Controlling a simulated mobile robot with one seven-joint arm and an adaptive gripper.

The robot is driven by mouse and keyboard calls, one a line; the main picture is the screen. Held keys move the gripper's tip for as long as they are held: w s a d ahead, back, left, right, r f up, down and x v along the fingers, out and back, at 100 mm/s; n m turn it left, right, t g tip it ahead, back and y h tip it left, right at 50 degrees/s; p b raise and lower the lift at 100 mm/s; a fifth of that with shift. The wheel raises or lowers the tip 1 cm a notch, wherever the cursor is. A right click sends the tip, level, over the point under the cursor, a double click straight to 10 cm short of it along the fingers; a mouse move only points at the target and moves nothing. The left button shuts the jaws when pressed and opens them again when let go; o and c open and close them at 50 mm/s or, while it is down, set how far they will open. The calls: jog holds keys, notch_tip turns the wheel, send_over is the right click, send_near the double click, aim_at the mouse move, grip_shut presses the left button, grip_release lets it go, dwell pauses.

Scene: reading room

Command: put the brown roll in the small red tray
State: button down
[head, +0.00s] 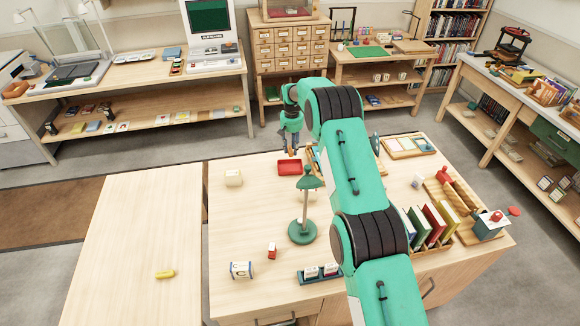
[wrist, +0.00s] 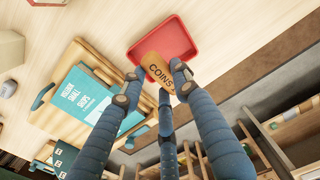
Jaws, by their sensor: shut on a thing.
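The brown roll (wrist: 157,70), lettered "COINS", is between the fingers of my gripper (wrist: 158,80) in the wrist view. My gripper is shut on it. The small red tray (wrist: 165,33) lies just beyond, and the roll overlaps its near edge in the picture. The tray looks empty where it shows. In the head view the red tray (head: 289,168) lies near the table's far edge, and my gripper (head: 292,152) points down just behind it.
A green lamp (head: 303,231) stands in front of the tray, and a cream block (head: 233,178) lies to its left. A wooden board with a teal booklet (wrist: 88,105) is beside the tray. Upright books (head: 432,222) stand at right. The table's left middle is clear.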

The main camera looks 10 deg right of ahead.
send_over(291, 168)
jog(key=shift+s+d+f, duration=0.1)
jog(key=shift+f, duration=3)
jog(key=shift+f, duration=1.85)
jog(key=shift+f, duration=0.1)
jog(key=c, duration=1.7)
grip_release()
jog(key=shift+f+b, duration=0.1)
jog(key=shift+b, duration=0.25)
jog(key=shift+c, duration=0.2)
jog(key=shift+o, duration=0.8)
jog(key=shift+r, duration=0.2)
